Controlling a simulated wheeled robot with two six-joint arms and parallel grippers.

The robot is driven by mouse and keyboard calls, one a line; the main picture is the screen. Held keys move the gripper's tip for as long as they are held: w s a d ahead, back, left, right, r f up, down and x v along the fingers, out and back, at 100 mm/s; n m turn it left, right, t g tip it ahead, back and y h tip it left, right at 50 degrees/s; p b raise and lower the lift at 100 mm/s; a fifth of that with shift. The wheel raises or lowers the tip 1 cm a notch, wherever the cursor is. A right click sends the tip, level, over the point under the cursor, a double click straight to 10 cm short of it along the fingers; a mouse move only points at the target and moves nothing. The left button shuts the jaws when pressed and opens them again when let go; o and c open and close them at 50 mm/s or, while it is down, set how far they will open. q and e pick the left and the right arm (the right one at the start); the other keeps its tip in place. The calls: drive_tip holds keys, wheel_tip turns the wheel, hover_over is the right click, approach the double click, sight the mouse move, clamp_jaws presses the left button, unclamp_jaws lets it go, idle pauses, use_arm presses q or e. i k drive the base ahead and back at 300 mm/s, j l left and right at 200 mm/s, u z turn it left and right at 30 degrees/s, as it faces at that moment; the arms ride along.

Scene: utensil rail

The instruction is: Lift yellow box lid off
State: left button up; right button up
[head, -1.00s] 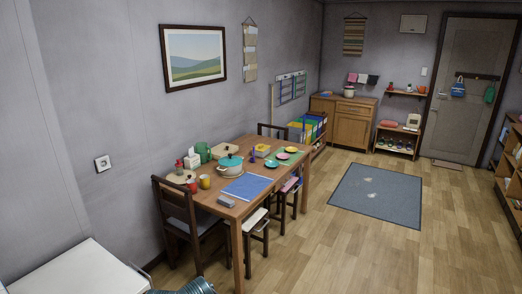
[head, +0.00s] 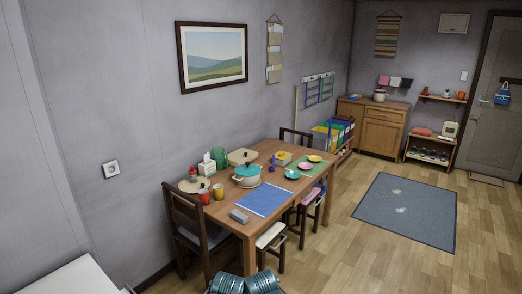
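A small box with a yellow top (head: 283,157) sits toward the far end of the wooden table (head: 222,222), near the back edge. It is too small to tell how its lid sits. Neither gripper can be made out. Two ribbed blue-grey round parts, probably of my own arms, show at the bottom edge, in front of the table.
A teal pot (head: 247,172), a blue mat (head: 264,199), a red cup (head: 204,196), a tissue box (head: 207,167) and small bowls (head: 305,166) share the table. A chair (head: 190,220) and stools (head: 270,237) surround it. Open floor lies right, around a grey rug (head: 405,210).

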sight(281, 155)
drive_tip(key=i+l+z, duration=0.4)
drive_tip(key=i, duration=0.45)
drive_tip(key=i+z, duration=0.4)
drive_tip(key=i, duration=1.65)
drive_tip(key=i+j, duration=0.1)
drive_tip(key=i, duration=1.1)
